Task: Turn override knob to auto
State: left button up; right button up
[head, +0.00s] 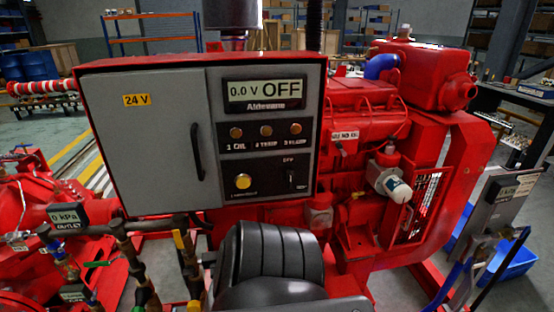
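The control panel (268,140) is the right part of a red-framed grey cabinet on the red pumpset. Its display (264,90) reads "0.0 V OFF". A small black knob (291,178) sits on a black plate at the panel's lower right, with "OFF" lettered above it. The other small lettering by the knob is too small to read, and its exact pointing direction is hard to tell. A yellow round button (243,181) is left of the knob. Neither of my grippers is in view, and nothing visible touches the knob.
Three amber lamps (266,131) sit above the knob. The closed grey cabinet door (150,140) has a black handle (196,151). A dark rounded ribbed shape (270,252) fills the bottom centre below the panel. Pipes and valves (130,245) crowd the lower left. The engine (365,130) stands at right.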

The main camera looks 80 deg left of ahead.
aim_at(189, 270)
jog(key=i, duration=1.05)
jog(key=u, duration=3.05)
